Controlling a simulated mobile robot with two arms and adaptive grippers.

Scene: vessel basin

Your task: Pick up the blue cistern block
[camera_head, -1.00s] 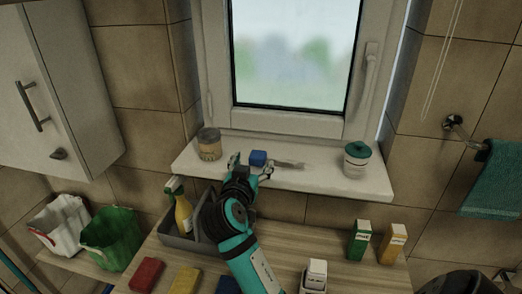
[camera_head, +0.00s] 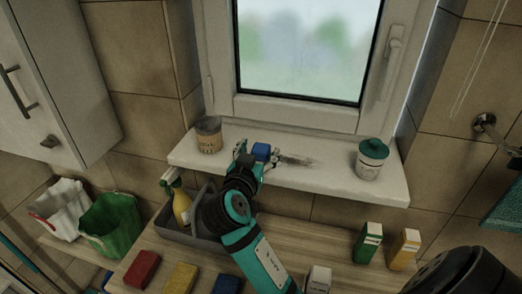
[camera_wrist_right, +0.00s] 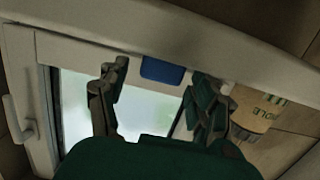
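The blue cistern block (camera_head: 262,149) sits on the white windowsill below the window. It also shows in the right wrist view (camera_wrist_right: 163,70), in the gap between the two fingers. My right gripper (camera_head: 256,156) is open at the sill, with one finger on each side of the block. In the right wrist view the fingers of the right gripper (camera_wrist_right: 158,88) stand apart, with visible space beside the block; no contact can be made out. My left gripper is not in view.
On the windowsill (camera_head: 325,184) a labelled tin (camera_head: 208,135) stands left and a teal-lidded jar (camera_head: 370,160) right. A brush-like item (camera_head: 296,161) lies right of the block. Below are a grey caddy with a yellow spray bottle (camera_head: 181,207), cartons (camera_head: 367,243) and coloured blocks (camera_head: 142,268).

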